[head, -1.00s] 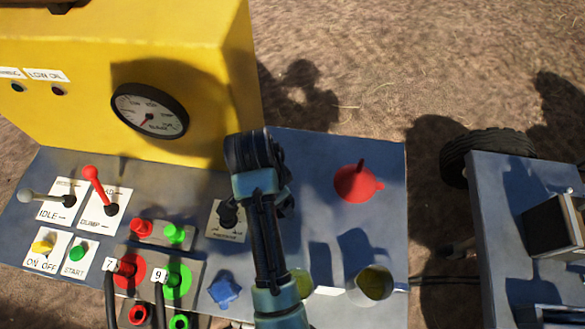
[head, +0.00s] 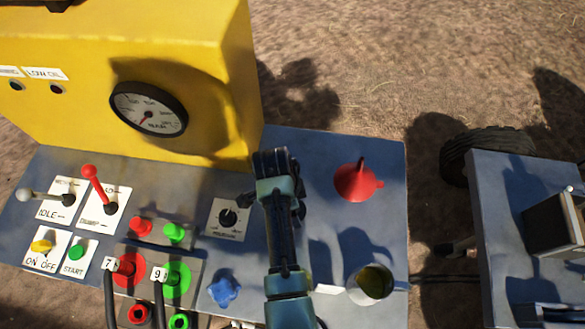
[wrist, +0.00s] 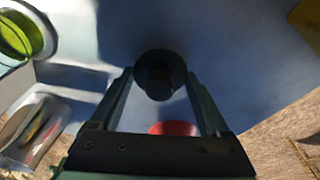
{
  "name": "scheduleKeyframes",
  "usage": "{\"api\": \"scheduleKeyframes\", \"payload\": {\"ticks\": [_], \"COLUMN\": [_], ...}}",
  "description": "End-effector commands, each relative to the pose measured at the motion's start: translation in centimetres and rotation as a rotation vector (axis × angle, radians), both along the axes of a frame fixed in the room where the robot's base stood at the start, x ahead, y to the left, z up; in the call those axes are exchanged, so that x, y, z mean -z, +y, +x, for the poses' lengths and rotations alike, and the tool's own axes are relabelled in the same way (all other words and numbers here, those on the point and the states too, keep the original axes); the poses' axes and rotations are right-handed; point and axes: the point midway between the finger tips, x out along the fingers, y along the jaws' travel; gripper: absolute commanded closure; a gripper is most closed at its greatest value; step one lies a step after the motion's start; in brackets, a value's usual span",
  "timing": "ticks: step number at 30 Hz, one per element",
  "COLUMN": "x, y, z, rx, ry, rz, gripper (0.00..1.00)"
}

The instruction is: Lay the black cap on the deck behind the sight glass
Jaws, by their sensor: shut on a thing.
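In the wrist view the black cap (wrist: 159,66), a short dark cylinder, sits between the fingertips of my gripper (wrist: 160,78), which is shut on it. The blue-grey deck (wrist: 235,45) lies behind it; I cannot tell the gap between cap and deck. A round glass with a green-yellow face and pale rim (wrist: 16,36), which looks like the sight glass, is at the upper left. In the head view my gripper (head: 275,170) is over the deck (head: 318,165), left of the red funnel; my arm hides the cap and that round glass there.
The red funnel (head: 356,181) stands on the deck to the right. A clear cup with yellow-brown contents (head: 373,283) stands near the front. A yellow housing (head: 215,50) rises at the back left. Levers, a dial (head: 228,217) and a blue knob (head: 224,288) are left of my arm.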

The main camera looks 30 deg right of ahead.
Motion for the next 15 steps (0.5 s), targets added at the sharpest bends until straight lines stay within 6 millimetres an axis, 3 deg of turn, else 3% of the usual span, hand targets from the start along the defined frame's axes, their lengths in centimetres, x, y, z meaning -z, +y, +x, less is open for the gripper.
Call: {"api": "scheduleKeyframes", "payload": {"ticks": [12,13,15], "x": [0.79,0.73,0.67], "y": [-0.03,-0.03,-0.03], "z": [0.04,0.04,0.04], "rx": [0.000,0.000,0.000], "ry": [-0.002,-0.002,-0.002], "rz": [0.000,0.000,0.000], "gripper": [0.75,0.16,0.03]}}
